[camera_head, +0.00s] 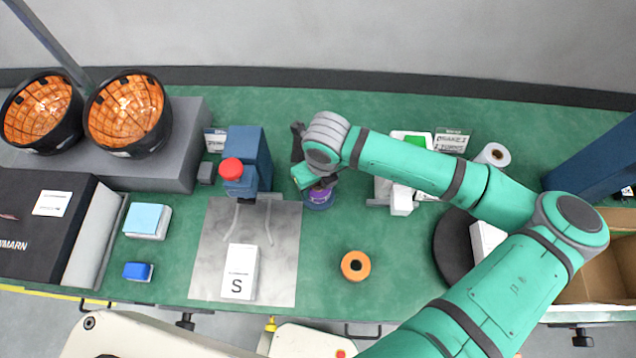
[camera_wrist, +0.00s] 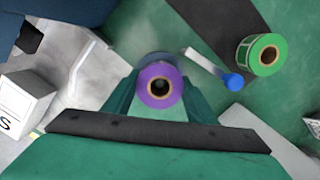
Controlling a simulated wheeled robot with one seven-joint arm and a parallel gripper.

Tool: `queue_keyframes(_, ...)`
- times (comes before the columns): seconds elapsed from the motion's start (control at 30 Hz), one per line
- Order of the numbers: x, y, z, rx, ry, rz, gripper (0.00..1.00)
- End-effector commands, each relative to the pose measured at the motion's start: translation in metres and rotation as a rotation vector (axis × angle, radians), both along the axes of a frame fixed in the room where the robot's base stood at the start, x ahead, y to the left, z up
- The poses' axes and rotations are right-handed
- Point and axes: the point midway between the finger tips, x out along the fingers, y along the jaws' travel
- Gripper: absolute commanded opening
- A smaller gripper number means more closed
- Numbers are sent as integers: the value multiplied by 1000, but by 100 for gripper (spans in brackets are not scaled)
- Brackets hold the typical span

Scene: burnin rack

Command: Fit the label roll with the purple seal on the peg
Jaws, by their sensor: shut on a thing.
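The label roll with the purple seal (camera_head: 319,198) is near the middle of the bench, right of the grey mat. In the wrist view its purple face and hollow core (camera_wrist: 159,85) point at the camera, between my two green fingers. My gripper (camera_head: 309,184) is shut on this roll; I cannot tell whether the roll is clear of the bench. A thin white rod with a blue end (camera_wrist: 216,70) lies to the right of the roll in the wrist view. I cannot tell whether it is the peg, and no other peg shows clearly.
A green roll (camera_wrist: 261,54) is at the right in the wrist view. An orange roll (camera_head: 355,265) and a white roll (camera_head: 494,154) stand on the bench. A blue press with a red knob (camera_head: 250,160) is close left. Bench around the orange roll is clear.

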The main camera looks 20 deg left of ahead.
Motion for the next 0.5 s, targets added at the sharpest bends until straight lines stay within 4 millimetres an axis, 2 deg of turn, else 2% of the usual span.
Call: queue_keyframes(0.5,1,-1,-9,-1,-1,-2,28)
